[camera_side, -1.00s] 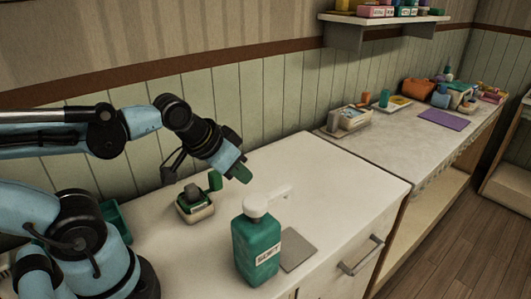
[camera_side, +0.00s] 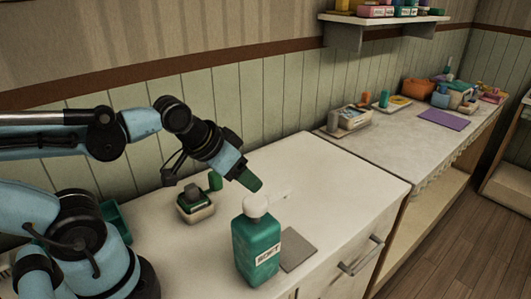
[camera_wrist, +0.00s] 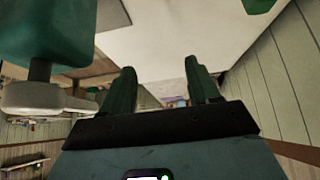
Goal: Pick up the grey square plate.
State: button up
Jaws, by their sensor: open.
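The grey square plate (camera_side: 298,251) lies flat on the white counter, just right of the green soap bottle (camera_side: 257,250), which hides part of its left side. My gripper (camera_side: 250,182) is above the counter, up and to the left of the plate, near the bottle's white pump top. In the wrist view my gripper (camera_wrist: 161,82) has its two green fingers apart with nothing between them. The bottle (camera_wrist: 45,30) looms large at the upper left there.
The bottle with its pale spout (camera_side: 278,194) stands close to the plate and my gripper. A small box with dark and green items (camera_side: 195,205) sits behind to the left. The counter (camera_side: 325,185) is clear right of the bottle, toward the far marble top.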

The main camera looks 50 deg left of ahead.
jog(key=g, duration=0.7)
send_near(191, 186)
jog(key=shift+f, duration=4.85)
jog(key=shift+c, duration=0.4)
grip_shut()
